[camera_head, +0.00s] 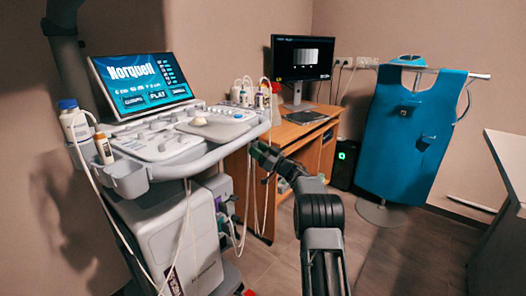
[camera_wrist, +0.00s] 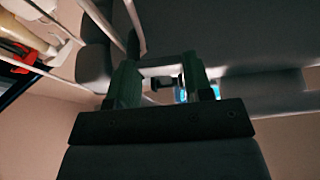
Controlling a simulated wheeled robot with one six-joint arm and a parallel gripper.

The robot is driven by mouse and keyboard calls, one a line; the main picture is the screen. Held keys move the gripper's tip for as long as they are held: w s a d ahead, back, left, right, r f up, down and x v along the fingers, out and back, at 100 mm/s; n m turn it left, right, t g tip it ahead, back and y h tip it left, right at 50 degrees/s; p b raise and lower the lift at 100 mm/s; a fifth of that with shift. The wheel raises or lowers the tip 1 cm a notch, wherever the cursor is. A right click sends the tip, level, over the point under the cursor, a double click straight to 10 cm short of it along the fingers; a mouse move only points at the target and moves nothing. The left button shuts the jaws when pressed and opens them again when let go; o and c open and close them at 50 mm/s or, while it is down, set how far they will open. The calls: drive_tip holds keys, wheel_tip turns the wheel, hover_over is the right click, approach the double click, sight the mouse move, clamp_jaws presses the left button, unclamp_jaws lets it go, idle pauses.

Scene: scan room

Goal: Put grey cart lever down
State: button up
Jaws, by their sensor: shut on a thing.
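The grey cart (camera_head: 165,235) stands at the left, with a tilted screen, a control panel and a grey front handle rail. My gripper (camera_head: 258,152) is at the right end of that rail, just under the console. In the wrist view my gripper (camera_wrist: 164,75) has its two green fingers pointing up at the grey underside of the cart (camera_wrist: 215,35). The jaws are closed on the grey cart lever, which is mostly hidden between and behind the fingers. In the head view the lever is hidden, so its angle cannot be told.
A wooden desk (camera_head: 322,135) with a monitor (camera_head: 302,60) stands behind my gripper. White cables (camera_head: 250,190) hang beside the cart near my arm. A blue apron (camera_head: 410,140) hangs on a stand at the right. The floor between stand and cart is partly free.

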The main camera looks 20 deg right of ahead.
idle(0.4)
drive_tip(key=o, duration=1.3)
drive_tip(key=shift+w, duration=0.1)
drive_tip(key=shift+d, duration=0.1)
drive_tip(key=p+v, duration=0.2)
drive_tip(key=v, duration=1.1)
drive_tip(key=shift+s+d+f, duration=0.2)
drive_tip(key=shift+s, duration=0.1)
